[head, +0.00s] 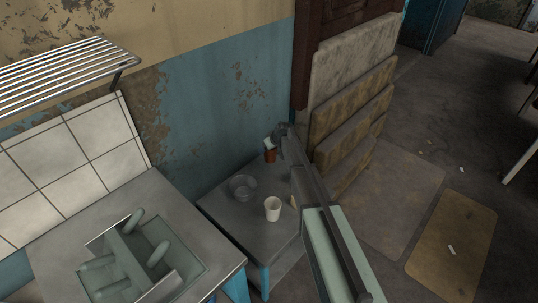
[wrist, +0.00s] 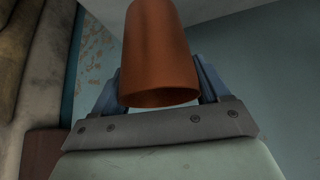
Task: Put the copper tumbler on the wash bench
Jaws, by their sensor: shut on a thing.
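The copper tumbler (wrist: 160,50) is large in the wrist view, an orange-brown cylinder with its open rim toward the camera. My gripper (wrist: 158,85) is shut on it, with a blue finger on each side. In the head view the tumbler (head: 270,156) shows small and red-brown at the end of my arm, near the blue wall. My gripper (head: 274,144) is there too, partly hidden by the arm. A small grey table (head: 225,213) lies below; the frames do not settle whether it is the wash bench or whether the tumbler touches it.
A clear glass bowl (head: 243,187) and a white cup (head: 272,209) stand on the small table. Stacked slabs (head: 350,90) lean right of the table.

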